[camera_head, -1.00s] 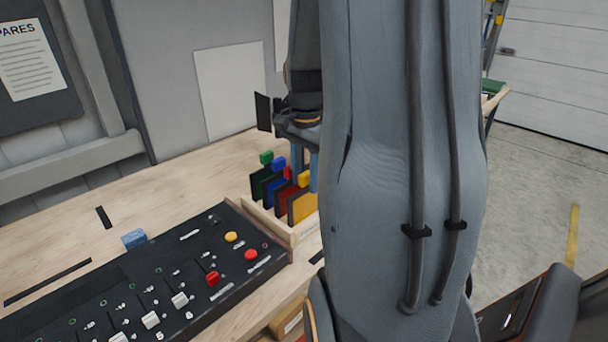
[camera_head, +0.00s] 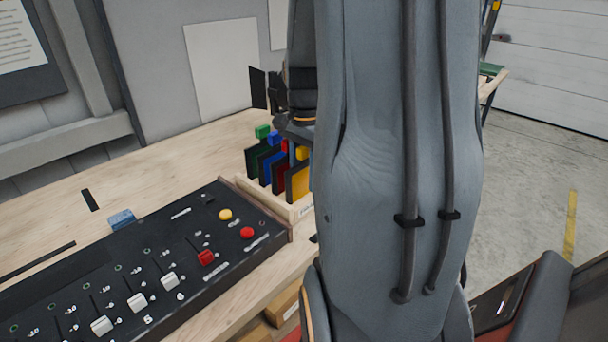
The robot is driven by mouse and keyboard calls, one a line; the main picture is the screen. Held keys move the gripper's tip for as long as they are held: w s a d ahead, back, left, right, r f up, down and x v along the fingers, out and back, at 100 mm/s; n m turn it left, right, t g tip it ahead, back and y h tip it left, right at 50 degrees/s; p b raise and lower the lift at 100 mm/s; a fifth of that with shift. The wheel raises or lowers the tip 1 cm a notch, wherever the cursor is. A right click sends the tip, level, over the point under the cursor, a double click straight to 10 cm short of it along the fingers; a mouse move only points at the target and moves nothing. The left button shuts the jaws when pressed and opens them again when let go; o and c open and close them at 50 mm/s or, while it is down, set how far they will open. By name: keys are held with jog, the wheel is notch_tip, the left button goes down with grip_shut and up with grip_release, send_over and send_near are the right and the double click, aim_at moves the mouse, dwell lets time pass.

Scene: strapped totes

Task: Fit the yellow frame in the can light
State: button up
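The yellow frame (camera_head: 298,182) stands upright at the near right end of a row of coloured frames in a wooden rack (camera_head: 268,204). Its yellow tab (camera_head: 302,153) sticks up from the top. My gripper (camera_head: 300,160) points down over the yellow end of the row, at the tab's height. My own arm hides much of it, and I cannot tell whether its fingers touch the tab or how far apart they are. I cannot make out the can light in this view.
Red (camera_head: 279,174), blue (camera_head: 266,167) and green (camera_head: 253,160) frames stand close beside the yellow one. A black control desk (camera_head: 120,285) with faders and buttons lies left of the rack. A blue block (camera_head: 121,219) sits behind it.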

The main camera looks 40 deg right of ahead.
aim_at(305, 157)
grip_shut()
jog(key=shift+r, duration=0.15)
jog(key=shift+r+p, duration=2.85)
jog(key=shift+r, duration=0.05)
